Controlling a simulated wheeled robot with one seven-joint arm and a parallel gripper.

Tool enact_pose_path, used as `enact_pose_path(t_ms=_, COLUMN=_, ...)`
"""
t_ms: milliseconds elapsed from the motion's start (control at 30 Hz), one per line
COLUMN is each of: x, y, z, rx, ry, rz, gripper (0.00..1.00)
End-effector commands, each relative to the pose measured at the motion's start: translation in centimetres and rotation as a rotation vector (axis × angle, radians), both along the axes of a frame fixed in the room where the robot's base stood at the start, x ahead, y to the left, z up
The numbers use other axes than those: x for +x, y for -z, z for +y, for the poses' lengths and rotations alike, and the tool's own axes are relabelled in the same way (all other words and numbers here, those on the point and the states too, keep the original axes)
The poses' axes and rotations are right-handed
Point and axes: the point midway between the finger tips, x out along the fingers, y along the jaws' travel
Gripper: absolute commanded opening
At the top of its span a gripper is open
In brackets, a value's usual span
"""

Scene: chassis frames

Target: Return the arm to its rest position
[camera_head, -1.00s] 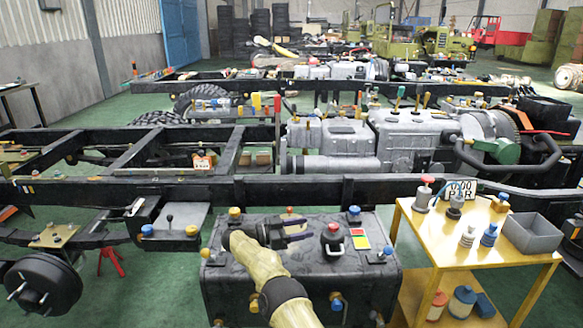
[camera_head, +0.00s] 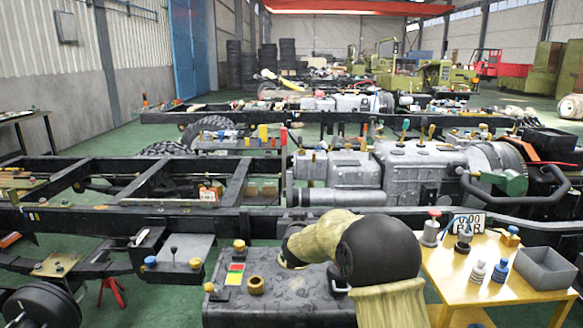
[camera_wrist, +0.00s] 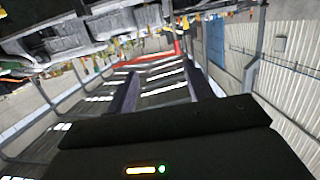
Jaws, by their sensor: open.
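My arm (camera_head: 385,255) rises at the lower right of the head view, with its beige and black links bent close to the camera. It stands in front of the black tank (camera_head: 265,300) and hides the tank's right part. My gripper (camera_wrist: 161,90) shows in the wrist view as two dark fingers spread apart with nothing between them. In the head view its fingers are hidden behind the arm. The wrist view is tilted and looks out over the hall, with the roof and the wall beyond the fingers.
A yellow table (camera_head: 440,262) with bottles and a grey bin (camera_head: 545,268) stands close on the right of my arm. The black chassis frame (camera_head: 150,220) crosses behind the tank. A grey engine (camera_head: 420,172) sits on it.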

Motion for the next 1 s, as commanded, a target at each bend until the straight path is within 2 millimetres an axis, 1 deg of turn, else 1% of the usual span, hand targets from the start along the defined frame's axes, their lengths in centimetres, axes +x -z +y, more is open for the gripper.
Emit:
enact_pose_path(t_ms=33, x=-1.9, y=0.5, z=-0.9, rx=-0.005, ry=-0.029, rz=0.065, gripper=0.52)
enact_pose_path(t_ms=67, x=-3.1, y=0.9, z=-1.3, rx=-0.005, ry=-0.046, rz=0.106, gripper=0.52)
enact_pose_path(t_ms=100, x=-4.8, y=1.7, z=-1.8, rx=-0.005, ry=-0.068, rz=0.164, gripper=0.52)
enact_pose_path(t_ms=167, x=-7.5, y=2.8, z=-2.8, rx=-0.005, ry=-0.090, rz=0.255, gripper=0.52)
enact_pose_path(t_ms=200, x=-9.5, y=3.6, z=-3.5, rx=-0.004, ry=-0.100, rz=0.318, gripper=0.52)
enact_pose_path(t_ms=267, x=-12.7, y=4.9, z=-4.6, rx=-0.005, ry=-0.113, rz=0.415, gripper=0.52)
enact_pose_path(t_ms=300, x=-14.9, y=5.7, z=-5.5, rx=-0.003, ry=-0.114, rz=0.478, gripper=0.52)
enact_pose_path(t_ms=367, x=-18.3, y=6.9, z=-6.6, rx=0.000, ry=-0.112, rz=0.572, gripper=0.52)
enact_pose_path(t_ms=400, x=-20.5, y=7.7, z=-7.4, rx=0.001, ry=-0.109, rz=0.631, gripper=0.52)
enact_pose_path(t_ms=467, x=-23.7, y=8.7, z=-8.5, rx=0.006, ry=-0.098, rz=0.716, gripper=0.52)
enact_pose_path(t_ms=500, x=-25.8, y=9.3, z=-9.1, rx=0.007, ry=-0.090, rz=0.769, gripper=0.52)
enact_pose_path(t_ms=567, x=-28.6, y=10.1, z=-9.9, rx=0.009, ry=-0.078, rz=0.837, gripper=0.52)
enact_pose_path(t_ms=600, x=-30.3, y=10.5, z=-10.4, rx=0.011, ry=-0.070, rz=0.878, gripper=0.52)
enact_pose_path(t_ms=667, x=-32.6, y=11.0, z=-11.1, rx=0.013, ry=-0.057, rz=0.933, gripper=0.52)
enact_pose_path(t_ms=700, x=-34.0, y=11.4, z=-11.5, rx=0.014, ry=-0.048, rz=0.968, gripper=0.52)
enact_pose_path(t_ms=900, x=-40.6, y=12.6, z=-13.2, rx=0.020, ry=-0.001, rz=1.117, gripper=0.52)
enact_pose_path(t_ms=933, x=-41.5, y=12.8, z=-13.4, rx=0.020, ry=0.005, rz=1.137, gripper=0.52)
enact_pose_path(t_ms=967, x=-41.9, y=12.4, z=-13.5, rx=0.020, ry=0.010, rz=1.149, gripper=0.52)
enact_pose_path(t_ms=1000, x=-41.6, y=11.3, z=-13.4, rx=0.020, ry=0.008, rz=1.144, gripper=0.52)
